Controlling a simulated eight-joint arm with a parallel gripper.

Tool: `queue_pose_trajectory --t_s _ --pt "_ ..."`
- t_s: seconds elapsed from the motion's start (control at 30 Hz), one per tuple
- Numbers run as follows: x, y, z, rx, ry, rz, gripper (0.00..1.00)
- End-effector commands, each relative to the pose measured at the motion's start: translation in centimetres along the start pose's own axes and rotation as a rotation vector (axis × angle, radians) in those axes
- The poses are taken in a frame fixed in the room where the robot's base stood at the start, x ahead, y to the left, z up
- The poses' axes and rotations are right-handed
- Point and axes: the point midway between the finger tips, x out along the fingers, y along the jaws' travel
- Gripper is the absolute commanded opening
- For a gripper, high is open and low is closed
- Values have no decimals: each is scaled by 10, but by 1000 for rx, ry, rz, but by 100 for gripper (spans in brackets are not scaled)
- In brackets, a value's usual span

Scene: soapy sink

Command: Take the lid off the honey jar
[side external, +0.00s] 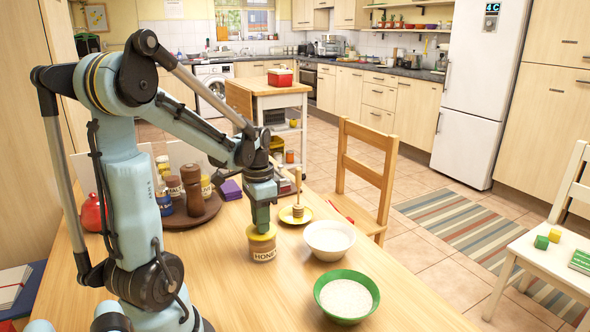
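The honey jar (263,252) stands upright on the wooden table, with a label that reads HONEY. Its yellow lid (262,237) is on the jar's top. My gripper (261,227) points straight down over the middle of the lid. Its fingertips reach the lid or lie just above it. The fingers overlap in this view, so I cannot tell whether they are open or shut, or whether they grip anything.
A white bowl (329,252) and a green bowl (347,318) are to the jar's right. A round wooden tray (208,212) with jars and mills is behind left. The front table area is clear.

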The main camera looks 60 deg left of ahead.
Motion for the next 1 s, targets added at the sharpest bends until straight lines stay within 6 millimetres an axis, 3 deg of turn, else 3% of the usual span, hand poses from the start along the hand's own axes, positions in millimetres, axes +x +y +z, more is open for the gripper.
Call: queue_pose_trajectory --t_s 0.03,0.1,0.53,0.87,1.0 --pt "0 0 0 0 0 0 10" --pt "0 0 0 0 0 0 0" --pt "-4 0 0 0 0 0 0" --pt "-41 0 0 0 0 0 0" --pt "-60 33 -5 10 0 0 0"
